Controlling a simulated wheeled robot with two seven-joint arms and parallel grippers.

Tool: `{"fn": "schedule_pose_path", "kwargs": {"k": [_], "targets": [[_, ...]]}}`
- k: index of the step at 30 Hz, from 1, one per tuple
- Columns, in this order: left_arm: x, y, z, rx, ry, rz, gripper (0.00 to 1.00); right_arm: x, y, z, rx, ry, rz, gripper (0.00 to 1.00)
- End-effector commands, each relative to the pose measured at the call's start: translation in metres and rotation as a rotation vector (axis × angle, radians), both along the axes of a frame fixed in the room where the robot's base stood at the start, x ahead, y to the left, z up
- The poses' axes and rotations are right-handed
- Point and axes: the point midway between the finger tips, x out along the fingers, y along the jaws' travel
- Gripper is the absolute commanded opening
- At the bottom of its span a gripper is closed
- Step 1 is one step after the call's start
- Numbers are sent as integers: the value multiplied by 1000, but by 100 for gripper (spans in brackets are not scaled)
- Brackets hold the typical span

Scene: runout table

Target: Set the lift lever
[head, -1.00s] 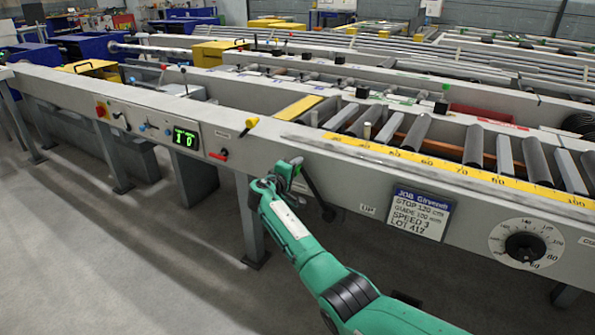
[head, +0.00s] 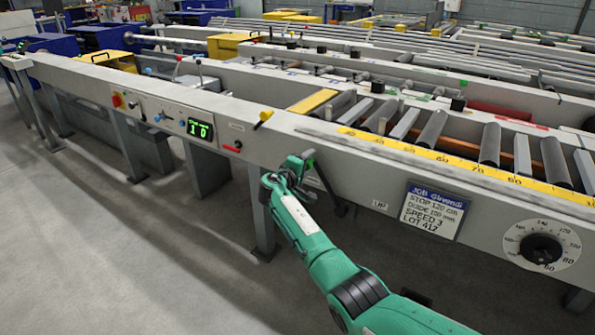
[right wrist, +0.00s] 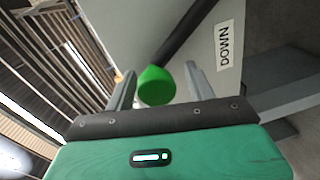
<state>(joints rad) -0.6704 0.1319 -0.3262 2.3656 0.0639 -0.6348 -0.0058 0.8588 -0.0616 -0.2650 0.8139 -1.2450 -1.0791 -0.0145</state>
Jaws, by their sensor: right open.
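The lift lever is a dark rod (head: 328,188) on the front beam, slanting up and left from a low pivot. Its green knob (right wrist: 156,86) sits between the two grey fingers of my right gripper (right wrist: 159,88) in the right wrist view. The fingers stand apart on either side of the knob, with a gap visible at the right; the left finger looks close to it. In the head view my right gripper (head: 303,161) is at the lever's upper end and partly hides it. A DOWN label (right wrist: 223,46) is beside the rod. My left gripper is not in view.
A LIFT label (head: 379,205) and job card (head: 433,210) are right of the lever, with a round dial (head: 541,248) farther right. Floor at left is clear.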

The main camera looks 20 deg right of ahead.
Motion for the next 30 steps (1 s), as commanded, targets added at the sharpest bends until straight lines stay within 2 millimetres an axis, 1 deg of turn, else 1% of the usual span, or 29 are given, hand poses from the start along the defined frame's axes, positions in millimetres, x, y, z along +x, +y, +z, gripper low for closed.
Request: {"fn": "schedule_pose_path", "kwargs": {"k": [4, 12, 18, 24, 30], "targets": [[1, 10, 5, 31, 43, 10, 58, -14, 17, 3, 3, -1, 3, 55], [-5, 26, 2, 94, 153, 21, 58, -56, 63, 8, 3, 2, 4, 55], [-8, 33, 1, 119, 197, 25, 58, -79, 88, 12, 1, 1, 3, 55], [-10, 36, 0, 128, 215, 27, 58, -88, 97, 13, 1, 2, 1, 55], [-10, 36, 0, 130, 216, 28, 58, -89, 98, 13, 1, 2, 1, 55]]}}
